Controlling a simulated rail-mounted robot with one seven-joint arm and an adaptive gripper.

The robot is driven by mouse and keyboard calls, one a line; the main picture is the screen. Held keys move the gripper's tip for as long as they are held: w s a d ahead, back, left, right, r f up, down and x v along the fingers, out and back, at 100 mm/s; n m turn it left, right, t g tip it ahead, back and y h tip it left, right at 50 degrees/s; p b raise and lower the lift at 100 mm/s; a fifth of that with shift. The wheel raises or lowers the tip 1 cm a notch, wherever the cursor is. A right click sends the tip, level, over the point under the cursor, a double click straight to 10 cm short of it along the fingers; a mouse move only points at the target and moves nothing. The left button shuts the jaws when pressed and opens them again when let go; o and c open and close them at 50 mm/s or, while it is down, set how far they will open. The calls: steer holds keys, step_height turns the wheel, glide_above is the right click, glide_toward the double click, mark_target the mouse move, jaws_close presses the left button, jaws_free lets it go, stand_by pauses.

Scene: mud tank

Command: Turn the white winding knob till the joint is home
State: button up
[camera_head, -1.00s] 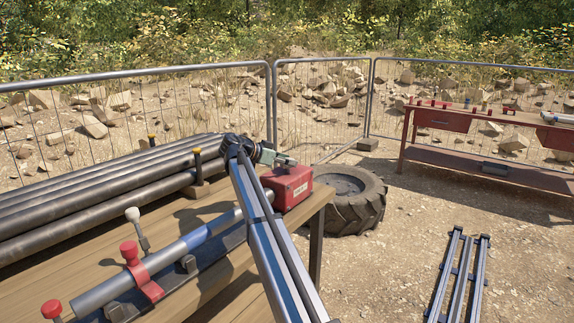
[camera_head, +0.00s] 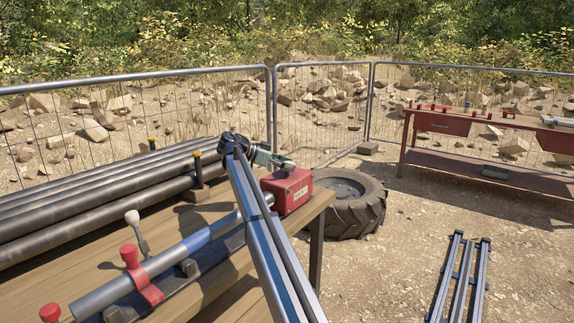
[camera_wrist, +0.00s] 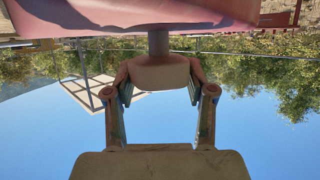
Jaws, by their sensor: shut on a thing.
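The winding knob (camera_wrist: 159,74) is a pale, pinkish-white block in shade on a short shaft from the red box. The wrist view is upside down, with the sky below. My gripper (camera_wrist: 160,88) is shut on the knob, with one finger at each side. In the head view my gripper (camera_head: 284,163) is at the top of the red box (camera_head: 287,190), and the knob cannot be made out there. A grey and blue pipe (camera_head: 165,258) lies in a dark cradle and leads to the red box.
A white-topped lever (camera_head: 132,217) and a red clamp (camera_head: 141,278) stand along the pipe. Dark pipes (camera_head: 90,200) lie behind on the wooden bench (camera_head: 210,283). A tire (camera_head: 350,215) is on the ground beyond the bench end.

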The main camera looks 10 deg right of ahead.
steer(key=o, duration=1.2)
steer(key=shift+d+f, duration=0.1)
steer(key=shift+f, duration=0.1)
steer(key=shift+r, duration=0.1)
steer(key=v, duration=1.2)
